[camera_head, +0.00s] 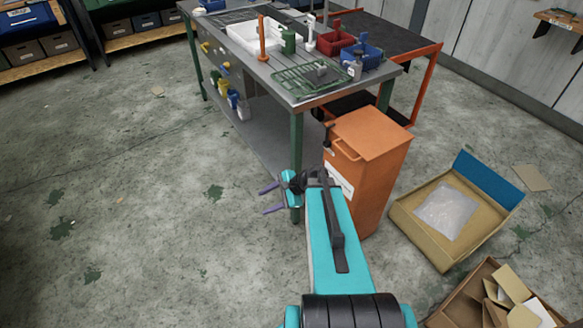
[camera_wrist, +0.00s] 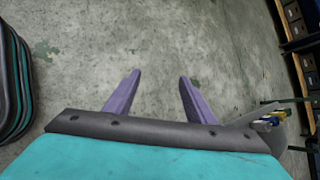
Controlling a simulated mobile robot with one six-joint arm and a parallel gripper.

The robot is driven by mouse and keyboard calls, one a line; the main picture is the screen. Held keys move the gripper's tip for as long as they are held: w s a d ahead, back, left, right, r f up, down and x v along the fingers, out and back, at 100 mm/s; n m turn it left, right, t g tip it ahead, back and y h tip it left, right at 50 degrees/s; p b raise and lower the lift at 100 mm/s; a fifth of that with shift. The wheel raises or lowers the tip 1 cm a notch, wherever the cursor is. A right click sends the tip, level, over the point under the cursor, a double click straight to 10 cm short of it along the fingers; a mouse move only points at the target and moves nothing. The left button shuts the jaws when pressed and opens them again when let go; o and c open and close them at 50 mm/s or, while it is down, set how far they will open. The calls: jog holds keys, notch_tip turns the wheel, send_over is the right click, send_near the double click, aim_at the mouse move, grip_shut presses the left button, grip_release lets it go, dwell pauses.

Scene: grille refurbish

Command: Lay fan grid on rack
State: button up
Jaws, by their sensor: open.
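A green wire rack (camera_head: 290,82) lies on the near end of the grey workbench (camera_head: 262,72) in the head view, with a small grey item (camera_head: 321,68) on it. I cannot make out the fan grid for certain. My gripper (camera_head: 264,200) has purple fingers and is left of the orange cabinet, below the bench top and in front of the bench's near leg. It is open, with nothing between the fingers. In the wrist view my gripper (camera_wrist: 160,75) also shows spread and empty over concrete floor.
An orange cabinet (camera_head: 370,150) stands at the bench's near end. A white tray (camera_head: 250,37), a red bin (camera_head: 334,40) and a blue bin (camera_head: 362,55) crowd the bench top. Open cardboard boxes (camera_head: 425,232) lie at right. The floor at left is clear.

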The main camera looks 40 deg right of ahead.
jog(key=s+a+f+n+g+h, duration=0.1)
jog(key=s+a+f+n+g, duration=0.7)
jog(key=s+a+f, duration=0.55)
jog(key=s+a+f+n+g+h, duration=0.2)
jog(key=s+n, duration=0.4)
jog(key=s, duration=0.1)
jog(key=s+a+f+n+g+h, duration=0.1)
jog(key=s+a+f+n+h, duration=0.1)
jog(key=s+n, duration=0.5)
jog(key=shift+s+a+f+g+h, duration=0.3)
jog(key=shift+s+g+h, duration=0.1)
jog(key=shift+s+h, duration=0.3)
jog(key=shift+c, duration=0.5)
jog(key=c, duration=0.3)
jog(key=shift+a, duration=0.1)
jog(key=shift+c, duration=0.4)
